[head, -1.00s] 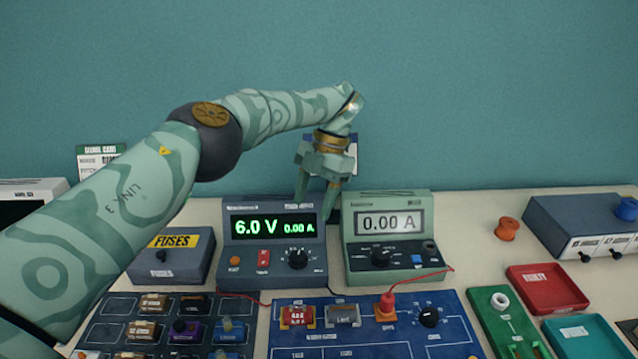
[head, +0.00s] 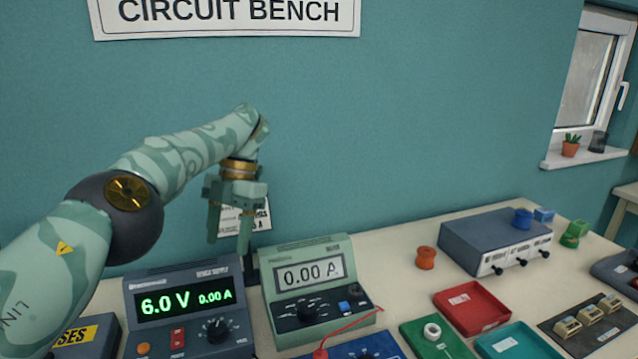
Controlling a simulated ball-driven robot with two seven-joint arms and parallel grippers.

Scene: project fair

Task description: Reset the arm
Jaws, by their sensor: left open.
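My left arm reaches in from the left with its camouflage-green links. My left gripper (head: 230,235) hangs with its fingers pointing down, open and empty. It is above and behind the power supply (head: 190,310), which reads 6.0 V and 0.00 A, in front of a small printed card (head: 259,218) that it partly covers. The green meter (head: 313,290) to its right reads 0.00 A. My right gripper is not in view.
A red tray (head: 470,308) and a teal tray (head: 511,343) lie at the front right. A window (head: 590,80) is at the far right. Bare bench shows around the spool.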

